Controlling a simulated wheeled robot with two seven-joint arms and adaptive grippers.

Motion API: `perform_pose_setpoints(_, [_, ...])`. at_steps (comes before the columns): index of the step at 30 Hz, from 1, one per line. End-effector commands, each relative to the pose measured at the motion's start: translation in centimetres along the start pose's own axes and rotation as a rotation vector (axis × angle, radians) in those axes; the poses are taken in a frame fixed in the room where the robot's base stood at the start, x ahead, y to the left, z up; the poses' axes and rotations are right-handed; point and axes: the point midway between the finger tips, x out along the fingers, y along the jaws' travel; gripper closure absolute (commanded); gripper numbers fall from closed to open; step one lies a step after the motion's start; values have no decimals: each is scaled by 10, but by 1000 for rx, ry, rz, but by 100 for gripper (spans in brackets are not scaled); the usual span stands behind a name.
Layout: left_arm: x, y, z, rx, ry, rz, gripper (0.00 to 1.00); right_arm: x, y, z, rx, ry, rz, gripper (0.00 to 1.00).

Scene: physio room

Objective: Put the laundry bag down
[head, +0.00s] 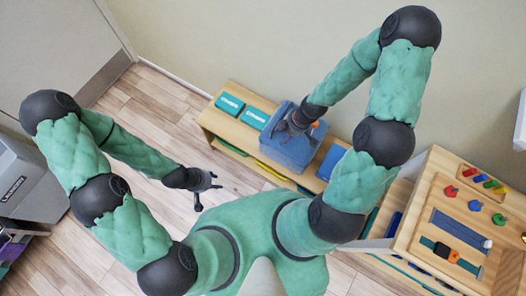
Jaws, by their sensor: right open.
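A blue, boxy soft-looking thing (290,150), which I take to be the laundry bag, sits on top of the low wooden shelf unit (222,119). My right gripper (284,127) is open at the bag's upper left side, with its fingers over the bag's top edge. Whether the fingers touch the bag is not clear. My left gripper (207,190) is open and empty above the floor, to the left of the shelf unit and apart from the bag.
Teal boxes (229,103) and a blue flat item (331,162) lie on the shelf top beside the bag. A wooden table (415,222) with coloured pegs and straps stands at right. A grey labelled bin (22,180) stands at left. The wooden floor (150,105) between is clear.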

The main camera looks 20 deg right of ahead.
Motion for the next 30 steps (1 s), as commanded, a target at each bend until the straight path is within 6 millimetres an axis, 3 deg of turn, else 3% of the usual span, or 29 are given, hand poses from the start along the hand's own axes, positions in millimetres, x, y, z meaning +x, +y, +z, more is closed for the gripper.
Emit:
perform_pose_setpoints(9, [0, 0, 0, 0, 0, 0, 60, 51, -70, -30, 707, -8, -71, 50])
perform_pose_setpoints(16, [0, 0, 0, 0, 0, 0, 60, 72, -111, -37, 1137, -49, -90, 50])
perform_pose_setpoints(21, [0, 0, 0, 0, 0, 0, 60, 77, -125, -38, 1290, -66, -88, 50])
perform_pose_setpoints(30, [0, 0, 0, 0, 0, 0, 60, 78, -127, -38, 1321, -69, -87, 50])
